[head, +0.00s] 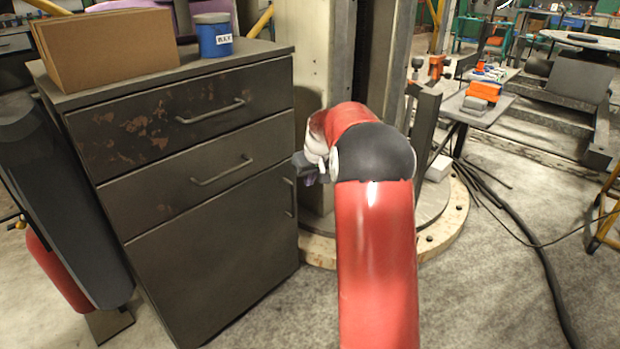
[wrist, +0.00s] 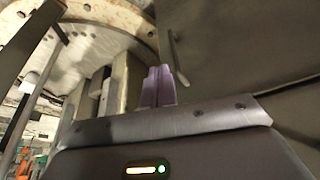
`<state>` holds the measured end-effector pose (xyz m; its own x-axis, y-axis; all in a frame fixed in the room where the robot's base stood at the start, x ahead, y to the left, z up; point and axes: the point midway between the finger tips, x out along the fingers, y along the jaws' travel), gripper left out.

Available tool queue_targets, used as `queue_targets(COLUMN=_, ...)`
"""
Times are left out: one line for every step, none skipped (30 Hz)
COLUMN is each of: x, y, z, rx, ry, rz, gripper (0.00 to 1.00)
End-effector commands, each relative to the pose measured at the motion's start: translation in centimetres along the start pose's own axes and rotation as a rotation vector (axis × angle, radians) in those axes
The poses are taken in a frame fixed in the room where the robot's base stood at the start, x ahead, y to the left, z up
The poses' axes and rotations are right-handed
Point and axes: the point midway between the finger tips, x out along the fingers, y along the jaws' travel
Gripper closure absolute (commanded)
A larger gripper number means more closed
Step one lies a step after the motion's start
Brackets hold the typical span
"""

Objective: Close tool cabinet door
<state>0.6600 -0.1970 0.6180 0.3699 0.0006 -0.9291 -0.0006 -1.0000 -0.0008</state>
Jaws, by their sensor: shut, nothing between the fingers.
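The grey tool cabinet (head: 90,95) stands at the left in the head view. Its door (head: 205,250) is below two drawers and looks about flush with their fronts; I cannot tell whether a small gap is left. The upright door handle (head: 290,198) is near the door's right edge. My gripper (head: 310,180) is beside that edge, just above and right of the handle, partly hidden by my red arm. In the wrist view the purple fingers (wrist: 158,86) are together and empty. A handle (wrist: 178,55) shows close beyond them, with a dark cabinet face (wrist: 240,40) at the right.
A cardboard box (head: 105,50) and a blue tin (head: 214,38) stand on the cabinet top. A column on a round base plate (head: 450,220) is right behind my arm. Black cables (head: 525,240) lie on the floor at the right. Floor in front of the cabinet is clear.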

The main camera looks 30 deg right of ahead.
Motion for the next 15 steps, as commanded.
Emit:
queue_targets(x=-1.0, y=0.1, z=-0.2, rx=0.0, ry=0.005, rz=0.002, gripper=1.0)
queue_targets(x=-1.4, y=0.2, z=-0.2, rx=0.0, ry=0.004, rz=0.002, gripper=1.0)
queue_targets(x=-1.9, y=0.3, z=-0.2, rx=0.0, ry=0.004, rz=0.002, gripper=1.0)
queue_targets(x=-2.4, y=0.3, z=-0.2, rx=0.0, ry=0.005, rz=0.002, gripper=1.0)
queue_targets(x=-2.8, y=0.4, z=-0.2, rx=0.0, ry=0.005, rz=0.002, gripper=1.0)
queue_targets(x=-3.5, y=0.5, z=-0.2, rx=0.0, ry=0.004, rz=0.002, gripper=1.0)
queue_targets(x=-4.0, y=0.6, z=-0.2, rx=0.001, ry=0.005, rz=0.003, gripper=1.0)
queue_targets(x=-4.5, y=0.7, z=-0.2, rx=0.001, ry=0.005, rz=0.003, gripper=1.0)
queue_targets(x=-5.2, y=0.8, z=-0.2, rx=0.001, ry=0.005, rz=0.003, gripper=1.0)
queue_targets(x=-5.7, y=0.9, z=-0.2, rx=0.001, ry=0.005, rz=0.003, gripper=1.0)
queue_targets(x=-6.2, y=0.9, z=-0.2, rx=0.001, ry=0.004, rz=0.003, gripper=1.0)
queue_targets(x=-7.0, y=1.0, z=-0.3, rx=0.001, ry=0.005, rz=0.003, gripper=1.0)
queue_targets(x=-7.5, y=1.1, z=-0.3, rx=0.001, ry=0.005, rz=0.003, gripper=1.0)
queue_targets(x=-7.9, y=1.1, z=-0.3, rx=0.001, ry=0.004, rz=0.002, gripper=1.0)
queue_targets(x=-8.4, y=1.2, z=-0.3, rx=0.001, ry=0.004, rz=0.002, gripper=1.0)
